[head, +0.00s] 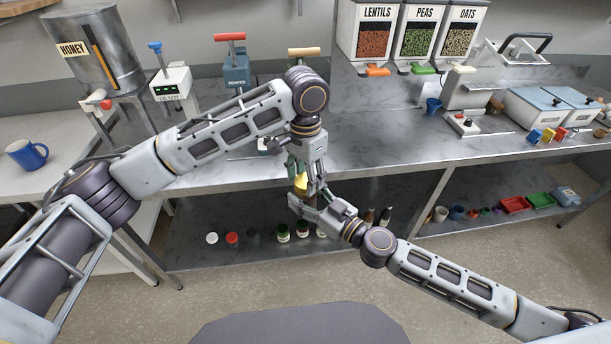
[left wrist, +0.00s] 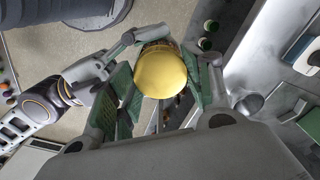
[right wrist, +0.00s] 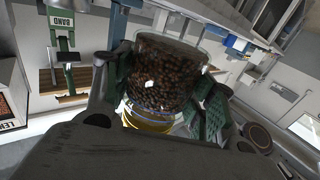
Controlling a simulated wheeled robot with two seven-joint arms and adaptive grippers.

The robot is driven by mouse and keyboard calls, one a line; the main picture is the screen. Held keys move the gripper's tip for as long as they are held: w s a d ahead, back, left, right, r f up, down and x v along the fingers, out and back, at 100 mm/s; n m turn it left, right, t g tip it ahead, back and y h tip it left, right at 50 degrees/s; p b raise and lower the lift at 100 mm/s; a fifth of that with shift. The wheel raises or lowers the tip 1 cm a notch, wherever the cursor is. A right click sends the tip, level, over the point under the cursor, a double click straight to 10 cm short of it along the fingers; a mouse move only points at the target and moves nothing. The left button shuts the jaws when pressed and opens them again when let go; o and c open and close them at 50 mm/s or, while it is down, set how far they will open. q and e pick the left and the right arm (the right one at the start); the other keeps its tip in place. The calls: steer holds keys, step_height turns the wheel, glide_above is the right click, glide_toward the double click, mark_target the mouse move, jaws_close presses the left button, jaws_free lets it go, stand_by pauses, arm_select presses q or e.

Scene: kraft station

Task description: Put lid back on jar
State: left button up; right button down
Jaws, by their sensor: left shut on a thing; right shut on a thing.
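The yellow lid (head: 301,181) is in my left gripper (head: 305,180), which points down above the lower shelf's front. In the left wrist view the round lid (left wrist: 161,71) sits between the green finger pads. My right gripper (head: 308,203) comes in from the right, just below. In the right wrist view, which is upside down, its fingers are shut around a clear jar (right wrist: 165,75) of dark brown pieces. The yellow lid (right wrist: 152,124) is at the jar's mouth there. I cannot tell whether it is fully seated. The jar is mostly hidden in the head view.
A metal counter (head: 385,152) runs behind the grippers, with a lower shelf (head: 200,222) beneath it. Several small caps and bottles (head: 283,232) stand on that shelf. The floor in front is clear.

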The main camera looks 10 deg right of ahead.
arm_select(q)
steer(key=m, duration=0.5)
steer(key=shift+m, duration=0.3)
steer(key=m, duration=0.5)
steer(key=shift+w, duration=0.1)
steer(key=m, duration=0.5)
steer(key=shift+m, duration=0.4)
steer(key=m, duration=0.4)
steer(key=shift+w+m, duration=0.1)
steer(key=shift+m, duration=0.2)
steer(key=m, duration=0.3)
steer(key=shift+m, duration=0.4)
steer(key=m, duration=0.8)
steer(key=shift+m, duration=1.8)
